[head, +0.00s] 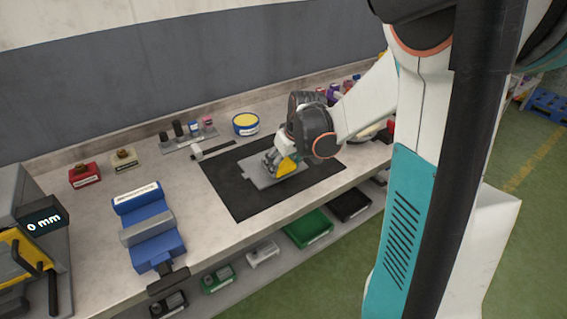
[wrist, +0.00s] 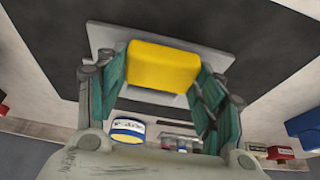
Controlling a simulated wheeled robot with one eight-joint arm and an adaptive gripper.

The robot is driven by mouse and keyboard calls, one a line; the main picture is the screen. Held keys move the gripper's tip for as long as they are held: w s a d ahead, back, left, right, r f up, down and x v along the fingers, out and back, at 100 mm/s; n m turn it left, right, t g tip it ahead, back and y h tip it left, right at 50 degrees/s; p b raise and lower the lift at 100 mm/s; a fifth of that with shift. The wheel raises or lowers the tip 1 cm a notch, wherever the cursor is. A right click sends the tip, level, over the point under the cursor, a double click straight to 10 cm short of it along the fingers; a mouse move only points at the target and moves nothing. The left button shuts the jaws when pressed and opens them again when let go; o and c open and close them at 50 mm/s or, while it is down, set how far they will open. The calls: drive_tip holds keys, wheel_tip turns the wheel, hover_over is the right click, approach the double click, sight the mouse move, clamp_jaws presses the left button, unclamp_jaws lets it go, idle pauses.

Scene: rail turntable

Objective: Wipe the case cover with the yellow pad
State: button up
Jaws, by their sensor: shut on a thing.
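The yellow pad (wrist: 162,66) sits between the two fingers of my gripper (wrist: 163,80) in the wrist view. My gripper is shut on it. In the head view the pad (head: 287,166) shows as a yellow patch below my gripper (head: 280,160). The case cover (head: 260,177) is a flat grey plate lying on the black mat (head: 232,197). The pad is over the cover; I cannot tell whether it touches. The cover also shows behind the pad in the wrist view (wrist: 103,38). My gripper hides part of the cover in the head view.
A blue vise (head: 150,230) stands left of the mat. A blue and yellow tin (head: 246,124) and a rack of small items (head: 190,135) stand behind it. A red box (head: 84,175) and a beige box (head: 124,159) are at the back left. The mat's front left is clear.

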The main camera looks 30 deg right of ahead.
drive_tip(key=shift+r+p, duration=2)
drive_tip(key=shift+r, duration=1)
